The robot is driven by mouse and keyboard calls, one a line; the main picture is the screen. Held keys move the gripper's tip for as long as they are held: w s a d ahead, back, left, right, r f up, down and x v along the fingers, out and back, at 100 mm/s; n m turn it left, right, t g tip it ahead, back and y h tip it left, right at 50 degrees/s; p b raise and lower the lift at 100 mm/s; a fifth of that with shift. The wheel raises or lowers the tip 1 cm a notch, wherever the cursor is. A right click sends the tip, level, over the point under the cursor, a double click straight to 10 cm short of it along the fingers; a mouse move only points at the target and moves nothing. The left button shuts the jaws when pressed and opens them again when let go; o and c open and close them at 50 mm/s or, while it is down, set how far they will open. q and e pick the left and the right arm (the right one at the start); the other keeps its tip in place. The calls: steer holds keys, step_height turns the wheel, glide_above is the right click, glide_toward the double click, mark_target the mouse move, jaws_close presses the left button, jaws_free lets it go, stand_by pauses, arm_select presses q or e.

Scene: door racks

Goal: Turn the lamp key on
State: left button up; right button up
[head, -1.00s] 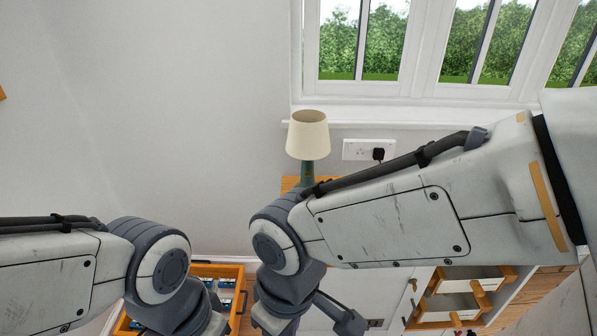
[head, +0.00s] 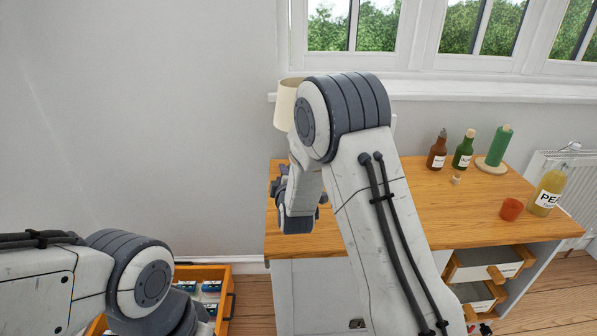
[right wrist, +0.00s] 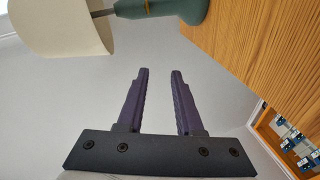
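The lamp has a cream shade (head: 285,103), partly hidden behind my right arm in the head view. In the right wrist view the shade (right wrist: 58,25) shows at the top left, with a grey stem running to the green lamp base (right wrist: 165,8) on the wooden top. I cannot clearly make out the key; it may be at the stem between shade and base. My right gripper (right wrist: 160,72) is open and empty, its two dark fingers apart and pointing toward the lamp without touching it. It also shows small in the head view (head: 279,183). My left gripper is out of view; only its arm shows.
The wooden worktop (head: 440,205) holds a brown bottle (head: 437,150), a green bottle (head: 463,150), a green roll (head: 497,145), an orange cup (head: 511,209) and a yellow bottle (head: 547,190) at right. Open drawers (head: 490,267) stick out below. An orange crate (head: 233,290) stands at lower left.

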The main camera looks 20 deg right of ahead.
steer(key=w+d+f+n+t+h+b, duration=0.1)
steer(key=w+d+f+t+h, duration=0.15)
steer(key=d, duration=0.45)
steer(key=x, duration=0.8)
steer(key=shift+w, duration=0.4)
steer(key=shift+d+g, duration=0.15)
steer(key=shift+g, duration=0.1)
jaws_close()
stand_by(0.5)
